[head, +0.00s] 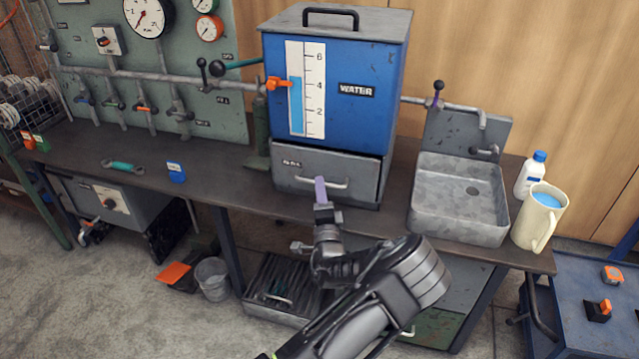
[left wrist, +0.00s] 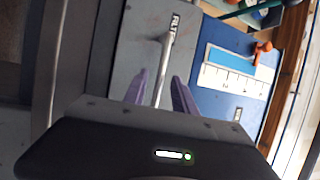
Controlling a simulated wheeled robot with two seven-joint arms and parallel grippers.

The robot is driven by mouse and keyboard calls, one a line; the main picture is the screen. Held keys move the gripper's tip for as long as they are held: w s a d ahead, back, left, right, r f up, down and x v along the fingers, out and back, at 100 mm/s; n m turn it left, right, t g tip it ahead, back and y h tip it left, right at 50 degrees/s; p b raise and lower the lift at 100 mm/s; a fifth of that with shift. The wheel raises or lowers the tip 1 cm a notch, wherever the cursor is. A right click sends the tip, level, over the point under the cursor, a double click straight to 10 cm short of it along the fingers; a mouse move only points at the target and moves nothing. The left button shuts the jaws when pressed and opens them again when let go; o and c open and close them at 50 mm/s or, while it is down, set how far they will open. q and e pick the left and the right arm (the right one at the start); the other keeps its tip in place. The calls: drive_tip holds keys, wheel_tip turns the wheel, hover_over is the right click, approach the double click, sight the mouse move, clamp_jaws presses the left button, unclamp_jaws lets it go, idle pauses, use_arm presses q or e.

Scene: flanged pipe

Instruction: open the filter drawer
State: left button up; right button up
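The filter drawer (head: 300,168) is a grey metal front with a pale bar handle (head: 338,184), under the blue water tank (head: 375,65). It looks shut or nearly so. My left gripper (head: 320,190) is at the left part of the handle, its purple fingers partly covering the drawer front. In the left wrist view the handle (left wrist: 164,62) runs between the two spread fingertips of my left gripper (left wrist: 157,88), with gaps visible beside it. I cannot tell whether either finger touches it. My right gripper is out of view.
A grey sink (head: 458,205) is right of the drawer, with a jug (head: 535,222) and a white bottle (head: 530,175) beyond it. A wrench (head: 123,166) and small blue box (head: 176,172) lie on the bench (head: 240,195) to the left. The space before the drawer holds only my arm.

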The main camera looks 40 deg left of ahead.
use_arm(q)
drive_tip(key=shift+x, duration=1.4)
drive_tip(key=shift+c, duration=0.5)
clamp_jaws()
